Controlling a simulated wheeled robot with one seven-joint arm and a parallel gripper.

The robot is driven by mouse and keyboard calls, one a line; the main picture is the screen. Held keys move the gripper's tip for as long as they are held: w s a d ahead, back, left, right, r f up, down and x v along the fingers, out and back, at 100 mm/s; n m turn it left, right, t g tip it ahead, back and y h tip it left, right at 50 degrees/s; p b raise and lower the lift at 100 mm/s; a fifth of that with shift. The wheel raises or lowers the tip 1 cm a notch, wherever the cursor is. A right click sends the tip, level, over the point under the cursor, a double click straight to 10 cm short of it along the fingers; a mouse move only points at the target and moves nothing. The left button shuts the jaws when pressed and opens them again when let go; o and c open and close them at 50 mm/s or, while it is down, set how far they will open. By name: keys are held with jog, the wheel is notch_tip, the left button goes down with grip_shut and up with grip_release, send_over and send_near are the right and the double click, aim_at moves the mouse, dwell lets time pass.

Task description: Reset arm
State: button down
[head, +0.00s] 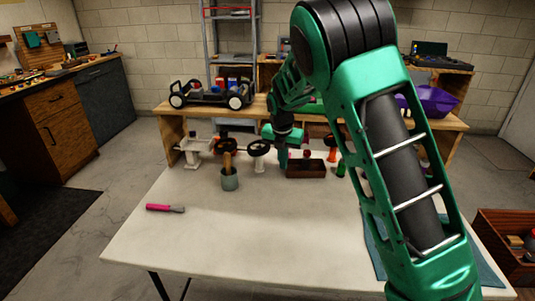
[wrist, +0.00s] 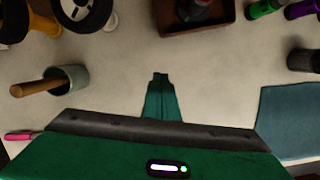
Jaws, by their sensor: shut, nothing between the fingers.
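My gripper (head: 283,160) is at the end of my green arm, over the far part of the white table (head: 220,240). In the wrist view my gripper (wrist: 160,78) has its fingers together and nothing between them. In the head view it is just left of a dark brown tray (head: 306,171). The tray also shows at the top of the wrist view (wrist: 226,18), beyond the fingertips, with a dark part in it. My arm reaches in from the right and hides part of the table's right side.
A grey cup (head: 230,182) with a brown handle stands left of my gripper. A pink-handled tool (head: 163,208) lies at the front left. Wheels on stands (head: 259,150) line the back. An RC car chassis (head: 212,95) sits on a raised shelf. The front middle is clear.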

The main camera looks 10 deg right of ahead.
jog(key=s+d+r+m+g+y, duration=0.1)
jog(key=s+d+r+m, duration=0.3)
jog(key=s+d+m, duration=0.5)
jog(key=s+d+r+m, duration=0.4)
jog(key=s+d+m, duration=0.35)
jog(key=s, duration=0.35)
jog(key=s+d+m+g, duration=0.1)
jog(key=s+d+m, duration=0.1)
jog(key=s+m, duration=1.7)
jog(key=s+r, duration=0.1)
jog(key=s, duration=0.7)
jog(key=shift+s+d+m+y, duration=0.2)
jog(key=shift+m+y, duration=0.1)
jog(key=shift+m, duration=0.05)
